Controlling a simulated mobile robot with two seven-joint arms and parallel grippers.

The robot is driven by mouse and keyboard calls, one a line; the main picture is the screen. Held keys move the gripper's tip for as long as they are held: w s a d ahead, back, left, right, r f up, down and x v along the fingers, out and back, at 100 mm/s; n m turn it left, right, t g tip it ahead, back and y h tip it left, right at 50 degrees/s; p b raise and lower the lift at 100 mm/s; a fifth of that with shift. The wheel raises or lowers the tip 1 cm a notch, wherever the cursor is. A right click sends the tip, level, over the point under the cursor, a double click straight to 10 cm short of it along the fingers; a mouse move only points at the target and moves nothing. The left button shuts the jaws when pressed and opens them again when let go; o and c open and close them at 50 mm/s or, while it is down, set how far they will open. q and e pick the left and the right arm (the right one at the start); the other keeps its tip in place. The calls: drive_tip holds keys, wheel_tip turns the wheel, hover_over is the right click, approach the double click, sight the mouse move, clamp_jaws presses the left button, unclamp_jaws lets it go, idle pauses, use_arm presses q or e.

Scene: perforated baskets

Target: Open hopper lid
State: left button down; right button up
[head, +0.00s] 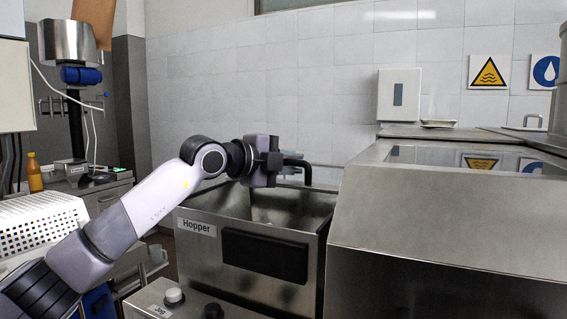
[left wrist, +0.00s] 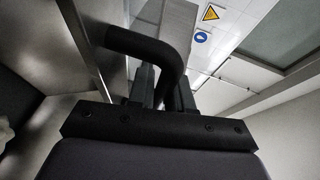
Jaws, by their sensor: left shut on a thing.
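The steel hopper (head: 205,250) stands in the middle of the head view, with a "Hopper" label and a black panel on its front. Its top looks open, and its steel inner walls show. My left gripper (head: 277,165) is above the hopper's back right part. It is shut on a black bent handle (head: 306,170), which reaches right from the fingers and turns down. In the left wrist view the same handle (left wrist: 150,45) passes between the fingers of my left gripper (left wrist: 160,88). The lid itself cannot be clearly told apart. My right gripper is not in view.
A large steel machine with a sloped front (head: 440,225) stands close on the right. A control panel with knobs (head: 173,296) is below the hopper. A white perforated basket (head: 40,228) and an orange bottle (head: 34,175) are at left. A tiled wall stands behind.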

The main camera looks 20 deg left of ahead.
use_arm(q)
drive_tip(key=shift+w+d+p, duration=0.1)
drive_tip(key=shift+w+p, duration=0.3)
drive_tip(key=shift+w, duration=0.8)
drive_tip(key=c, duration=1.4)
unclamp_jaws()
drive_tip(key=b+v, duration=0.2)
drive_tip(key=v, duration=0.4)
drive_tip(key=shift+f, duration=0.15)
drive_tip(key=shift+s+a+r+b, duration=0.2)
drive_tip(key=shift+s+a+b, duration=0.1)
drive_tip(key=shift+s, duration=0.2)
